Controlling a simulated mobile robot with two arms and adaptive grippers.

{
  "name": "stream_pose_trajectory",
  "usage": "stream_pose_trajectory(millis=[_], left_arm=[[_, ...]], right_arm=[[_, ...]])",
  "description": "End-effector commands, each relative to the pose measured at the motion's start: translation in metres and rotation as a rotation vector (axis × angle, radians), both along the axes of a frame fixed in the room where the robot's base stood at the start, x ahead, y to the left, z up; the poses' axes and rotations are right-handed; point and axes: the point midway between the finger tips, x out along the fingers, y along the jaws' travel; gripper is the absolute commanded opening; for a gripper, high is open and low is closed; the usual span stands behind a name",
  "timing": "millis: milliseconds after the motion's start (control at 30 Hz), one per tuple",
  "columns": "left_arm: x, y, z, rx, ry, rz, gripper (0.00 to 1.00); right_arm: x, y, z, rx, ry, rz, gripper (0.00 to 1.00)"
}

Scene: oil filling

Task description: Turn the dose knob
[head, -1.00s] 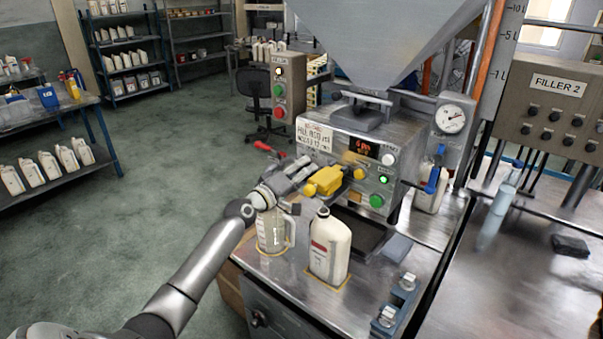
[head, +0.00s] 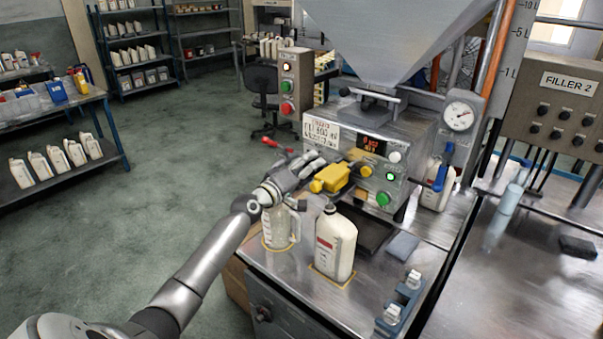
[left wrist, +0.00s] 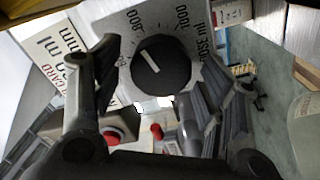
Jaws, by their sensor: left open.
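The dose knob (left wrist: 160,66) is a round black knob with a white pointer mark. It sits on a grey dial plate printed with numbers and "DOSE ml" in the left wrist view. My left gripper (left wrist: 155,78) is open, with one finger on either side of the knob; I cannot tell whether they touch it. In the head view my left gripper (head: 306,166) is at the front left of the filling machine (head: 410,135), and the knob is hidden there. My right gripper is not in view.
A yellow block-shaped part (head: 333,178) juts from the machine beside my gripper. Below stand a clear measuring jug (head: 277,232) and a white bottle (head: 335,245) on the steel bench. A button box (head: 290,85) stands behind.

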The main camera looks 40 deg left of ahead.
Motion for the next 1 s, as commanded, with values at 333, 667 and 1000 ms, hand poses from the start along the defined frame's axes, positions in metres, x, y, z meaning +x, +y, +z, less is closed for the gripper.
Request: stream_pose_trajectory(millis=[333,667,1000], left_arm=[[-0.046,0.004,-0.002,0.001,0.002,0.0,0.66],[-0.099,0.008,-0.002,0.002,0.003,0.001,0.66],[-0.119,0.01,0.0,0.0,0.0,0.001,0.66]], right_arm=[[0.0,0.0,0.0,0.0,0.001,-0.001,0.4],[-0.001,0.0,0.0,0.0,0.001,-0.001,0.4],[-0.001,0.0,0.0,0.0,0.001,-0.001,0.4]])
